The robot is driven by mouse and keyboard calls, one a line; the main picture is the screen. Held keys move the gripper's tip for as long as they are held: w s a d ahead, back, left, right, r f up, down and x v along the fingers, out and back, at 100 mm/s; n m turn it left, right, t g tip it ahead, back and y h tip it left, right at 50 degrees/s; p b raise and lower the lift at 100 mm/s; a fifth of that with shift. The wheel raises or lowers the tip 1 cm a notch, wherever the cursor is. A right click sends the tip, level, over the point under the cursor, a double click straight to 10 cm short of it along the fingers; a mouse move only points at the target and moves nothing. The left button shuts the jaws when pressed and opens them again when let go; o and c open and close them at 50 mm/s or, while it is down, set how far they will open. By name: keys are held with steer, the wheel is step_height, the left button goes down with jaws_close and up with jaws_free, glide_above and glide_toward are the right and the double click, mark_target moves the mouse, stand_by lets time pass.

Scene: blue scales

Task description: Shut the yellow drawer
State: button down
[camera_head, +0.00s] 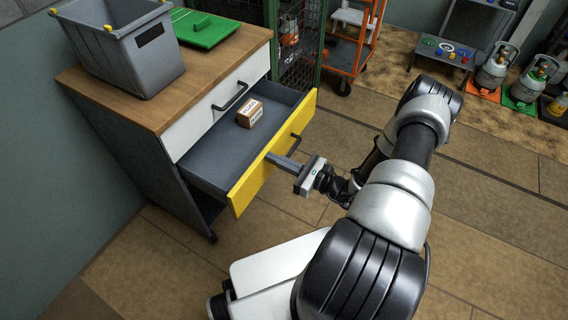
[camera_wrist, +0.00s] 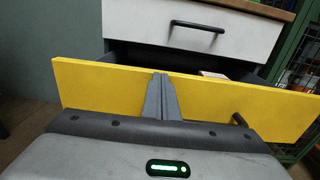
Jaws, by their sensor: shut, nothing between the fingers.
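The yellow drawer (camera_head: 248,182) stands pulled out of the cabinet, its grey tray showing in the head view. Its yellow front also fills the middle of the wrist view (camera_wrist: 225,97). A small brown box (camera_head: 250,113) lies inside the drawer. A dark handle (camera_head: 295,143) sits on the right part of the front. My gripper (camera_head: 269,157) is shut and empty, with its fingers pointing at the yellow front, left of the handle. In the wrist view the closed fingertips (camera_wrist: 160,77) overlap the front's upper edge; I cannot tell whether they touch it.
Above is a shut white drawer (camera_head: 213,112) with a dark handle. On the wooden cabinet top (camera_head: 180,100) stand a grey bin (camera_head: 125,50) and a green board (camera_head: 205,30). An orange cart (camera_head: 350,60) and gas bottles (camera_head: 497,65) stand at the back. The floor beside the drawer is clear.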

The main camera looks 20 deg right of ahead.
steer(key=b+x, duration=0.3)
steer(key=x, duration=1.8)
steer(key=shift+w+a+r, duration=0.2)
steer(key=shift+w, duration=0.1)
